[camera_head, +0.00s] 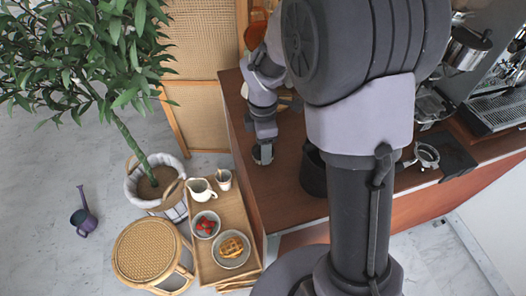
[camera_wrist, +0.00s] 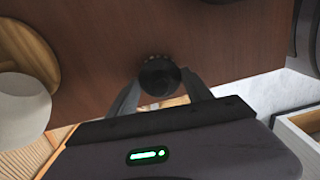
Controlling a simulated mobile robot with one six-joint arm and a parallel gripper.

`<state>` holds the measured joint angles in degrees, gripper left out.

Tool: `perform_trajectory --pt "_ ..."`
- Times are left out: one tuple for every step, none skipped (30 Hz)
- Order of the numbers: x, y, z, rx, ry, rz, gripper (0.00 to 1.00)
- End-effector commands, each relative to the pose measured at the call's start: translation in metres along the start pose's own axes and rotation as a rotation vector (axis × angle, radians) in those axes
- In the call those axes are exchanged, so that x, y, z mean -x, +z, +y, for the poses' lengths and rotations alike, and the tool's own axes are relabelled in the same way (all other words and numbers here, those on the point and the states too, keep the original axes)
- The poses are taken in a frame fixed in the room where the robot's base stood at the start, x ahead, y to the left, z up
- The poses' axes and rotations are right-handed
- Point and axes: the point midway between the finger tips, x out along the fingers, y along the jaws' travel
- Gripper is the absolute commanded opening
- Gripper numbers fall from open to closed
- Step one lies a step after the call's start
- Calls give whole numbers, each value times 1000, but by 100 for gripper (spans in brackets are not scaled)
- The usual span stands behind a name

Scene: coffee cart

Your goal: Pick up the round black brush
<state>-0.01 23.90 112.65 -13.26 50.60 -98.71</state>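The round black brush (camera_wrist: 159,78) is seen from above in the wrist view, as a dark disc with small light marks along its far rim. It lies between the two fingers of my gripper (camera_wrist: 160,85). The fingertips meet its left and right sides with no visible gap. In the head view my gripper (camera_head: 263,153) points down near the left edge of the brown counter (camera_head: 285,200). The brush is too small and dark there to make out clearly. Whether it touches the counter cannot be told.
A dark container (camera_head: 313,175) stands on the counter to the right of my gripper. In the wrist view a pale round vessel (camera_wrist: 20,108) is at left. A wooden tray cart (camera_head: 238,210) with a jug and bowls stands left of the counter. A portafilter (camera_head: 426,156) lies farther right.

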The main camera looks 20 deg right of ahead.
Motion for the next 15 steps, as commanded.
perform_trajectory --pt "0 0 0 0 0 0 22" --pt "0 0 0 0 0 0 17" --pt "0 0 0 0 0 0 17" --pt "0 0 0 0 0 0 17" --pt "0 0 0 0 0 0 17" --pt "0 0 0 0 0 0 17" --pt "0 0 0 0 0 0 17" --pt "0 0 0 0 0 0 17" --pt "2 0 0 0 0 0 17" --pt "3 0 0 0 0 0 17" --pt "5 0 0 0 0 0 17" --pt "9 0 0 0 0 0 17" --pt "13 0 0 0 1 0 17" --pt "18 0 0 0 1 0 17" --pt "24 0 1 1 2 0 17"
